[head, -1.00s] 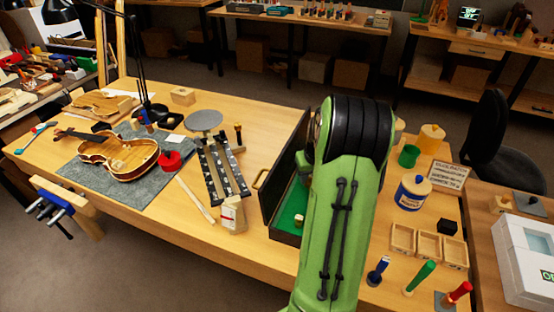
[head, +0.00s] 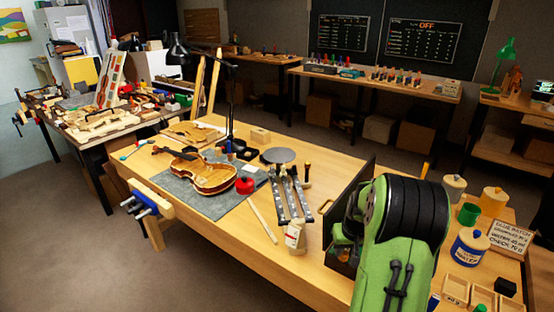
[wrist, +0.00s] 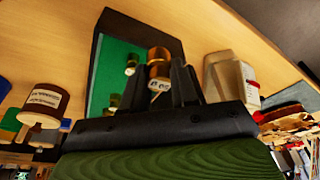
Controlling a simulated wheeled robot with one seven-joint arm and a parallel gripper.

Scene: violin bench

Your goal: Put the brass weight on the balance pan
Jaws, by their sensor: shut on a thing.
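The brass weight (wrist: 158,62) is between the two dark fingers of my gripper (wrist: 170,88) in the wrist view. It is a small brass cylinder with a knob and a pale marking. My gripper is shut on it, over or near the open green-lined case (wrist: 105,50). In the head view my green arm hides most of the gripper and part of the case (head: 367,180). A flat grey round disc (head: 278,155), which looks like the balance pan, stands at the back middle of the bench, left of my arm. The weight is apart from it.
Two dark rails (head: 289,195) lie in front of the disc, with a cream bottle (head: 295,237) at their near end.

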